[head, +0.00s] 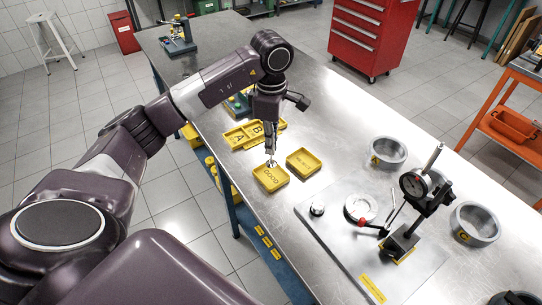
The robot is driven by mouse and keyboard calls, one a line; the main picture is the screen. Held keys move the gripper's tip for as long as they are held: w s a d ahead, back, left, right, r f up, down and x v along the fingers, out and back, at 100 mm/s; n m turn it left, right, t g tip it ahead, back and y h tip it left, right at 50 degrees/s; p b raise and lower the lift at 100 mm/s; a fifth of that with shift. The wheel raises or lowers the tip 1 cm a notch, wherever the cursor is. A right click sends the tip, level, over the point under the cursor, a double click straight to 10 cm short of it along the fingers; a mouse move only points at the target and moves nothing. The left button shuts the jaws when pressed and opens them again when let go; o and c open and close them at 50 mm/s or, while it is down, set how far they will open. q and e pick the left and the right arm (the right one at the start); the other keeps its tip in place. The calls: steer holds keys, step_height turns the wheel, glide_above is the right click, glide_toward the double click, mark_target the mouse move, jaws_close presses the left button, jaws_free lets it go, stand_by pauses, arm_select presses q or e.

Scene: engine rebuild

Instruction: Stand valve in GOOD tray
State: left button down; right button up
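The yellow GOOD tray (270,178) lies on the metal bench, with its label facing up. My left gripper (271,153) points straight down at the tray's far edge. Its fingers look close together around a small, shiny valve (271,164), whose pale end shows just below the fingertips. I cannot tell whether the valve touches the tray floor. The valve's upper part is hidden by the fingers. My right gripper is not in view.
A second yellow tray (304,163) sits just right of the GOOD tray. A yellow A/B tray (243,135) lies behind. A steel plate (335,235) carries a dial gauge stand (412,190).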

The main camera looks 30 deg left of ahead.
mark_target(271, 161)
arm_select(q)
steer(key=shift+f, duration=0.85)
step_height(271, 161, down, 4)
steer(key=shift+r+p, duration=0.15)
steer(key=shift+p, duration=0.55)
steer(key=shift+f, duration=0.3)
steer(key=c, duration=2.2)
jaws_free()
steer(key=shift+o, duration=0.2)
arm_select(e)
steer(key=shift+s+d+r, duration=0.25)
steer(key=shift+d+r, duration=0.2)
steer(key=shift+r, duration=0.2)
arm_select(q)
steer(key=shift+r, duration=0.1)
